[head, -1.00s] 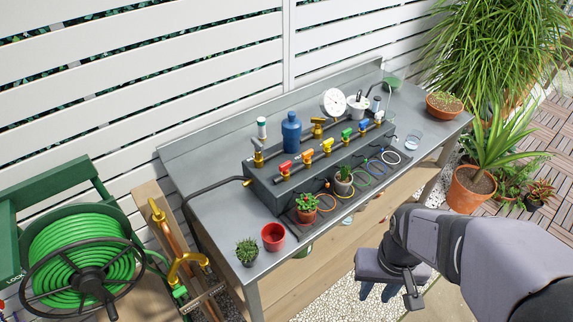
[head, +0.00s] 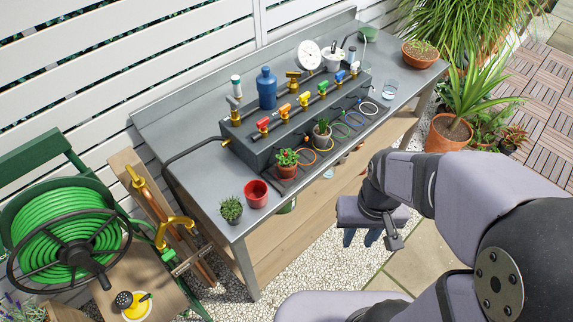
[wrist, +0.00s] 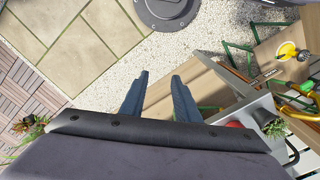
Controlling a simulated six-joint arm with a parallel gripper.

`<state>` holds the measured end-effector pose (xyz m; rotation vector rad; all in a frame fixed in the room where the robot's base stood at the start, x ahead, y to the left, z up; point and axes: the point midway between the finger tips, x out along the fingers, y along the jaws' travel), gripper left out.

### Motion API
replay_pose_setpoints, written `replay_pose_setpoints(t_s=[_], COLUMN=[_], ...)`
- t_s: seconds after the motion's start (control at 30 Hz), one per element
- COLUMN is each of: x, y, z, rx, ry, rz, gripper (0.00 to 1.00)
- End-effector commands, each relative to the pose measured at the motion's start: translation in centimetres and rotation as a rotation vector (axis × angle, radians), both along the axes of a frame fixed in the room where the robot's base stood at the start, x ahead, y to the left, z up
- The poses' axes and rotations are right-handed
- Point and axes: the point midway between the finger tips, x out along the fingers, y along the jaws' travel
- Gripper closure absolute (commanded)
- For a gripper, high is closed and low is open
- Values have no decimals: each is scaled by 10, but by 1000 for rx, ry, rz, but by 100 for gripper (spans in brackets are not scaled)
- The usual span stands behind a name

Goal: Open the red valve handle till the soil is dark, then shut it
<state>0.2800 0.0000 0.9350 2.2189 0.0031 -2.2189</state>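The red valve handle (head: 262,124) is the nearest and leftmost of a row of coloured handles on a pipe above a grey box on the bench. A plant with red flowers (head: 287,157) stands in a small pot in front of the box, near the red handle's end. Its soil is mostly hidden by leaves, and I cannot tell its shade. My gripper (head: 361,238) hangs in front of the bench, well away from the valves, pointing down. In the wrist view my gripper (wrist: 160,88) is open and empty, its two fingers apart over gravel and the wooden bench side.
Orange (head: 284,111), yellow (head: 304,98), green (head: 322,87) and blue (head: 340,75) handles follow along the pipe. A blue bottle (head: 266,90) stands behind. A red pot (head: 256,193) and a small bushy plant (head: 231,209) sit at the bench's near end. A hose reel (head: 70,240) is left.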

Motion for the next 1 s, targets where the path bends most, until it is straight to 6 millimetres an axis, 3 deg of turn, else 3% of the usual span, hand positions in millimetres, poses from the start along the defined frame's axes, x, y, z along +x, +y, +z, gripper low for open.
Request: replay_pose_setpoints(t_s=[0.5,0.63,0.77,1.0], x=[0,9,34,115], y=[0,2,7,33], z=[0,6,21,64], rx=[0,0,0,0], ry=[0,1,-1,1], rz=[-1,-11,-45,-173], gripper=[71,71,71,71])
